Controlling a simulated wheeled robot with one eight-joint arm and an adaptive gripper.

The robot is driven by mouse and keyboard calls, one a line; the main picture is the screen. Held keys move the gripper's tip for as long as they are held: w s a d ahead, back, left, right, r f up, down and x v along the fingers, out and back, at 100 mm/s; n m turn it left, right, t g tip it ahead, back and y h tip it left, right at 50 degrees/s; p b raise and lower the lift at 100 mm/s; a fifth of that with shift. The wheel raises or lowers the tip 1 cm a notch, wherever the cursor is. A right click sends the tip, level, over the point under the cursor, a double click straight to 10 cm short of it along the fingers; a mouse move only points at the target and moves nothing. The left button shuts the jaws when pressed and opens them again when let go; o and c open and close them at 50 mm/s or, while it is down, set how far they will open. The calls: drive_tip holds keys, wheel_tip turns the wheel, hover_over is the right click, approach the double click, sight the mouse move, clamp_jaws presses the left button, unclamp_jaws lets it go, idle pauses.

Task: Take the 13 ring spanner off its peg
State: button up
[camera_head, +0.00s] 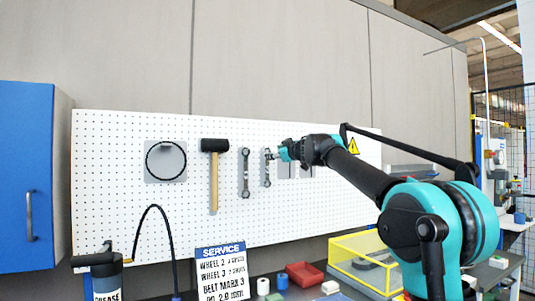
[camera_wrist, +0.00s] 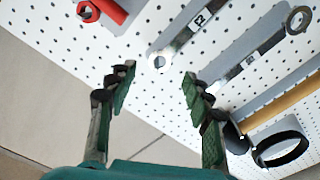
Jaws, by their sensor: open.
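Two steel ring spanners hang on the white pegboard in the head view, a left one (camera_head: 245,173) and a right one (camera_head: 267,168). My gripper (camera_head: 281,154) is at the right one's upper end. In the wrist view my gripper (camera_wrist: 159,72) is open and empty. The near spanner's ring end (camera_wrist: 159,61) lies between and just beyond the fingertips. This spanner carries a white number label (camera_wrist: 199,20), too unclear to read surely as 13. The other spanner (camera_wrist: 249,60) lies to the right with its own label. I cannot tell whether a finger touches the board.
A hammer (camera_head: 214,178) and a black belt loop (camera_head: 166,161) hang further left. Below stand a service sign (camera_head: 222,272), a red bin (camera_head: 304,274) and a yellow-framed case (camera_head: 364,263).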

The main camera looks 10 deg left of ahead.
sight(267, 149)
drive_tip(key=x, duration=0.7)
drive_tip(key=shift+w+a, duration=0.1)
clamp_jaws()
idle(0.7)
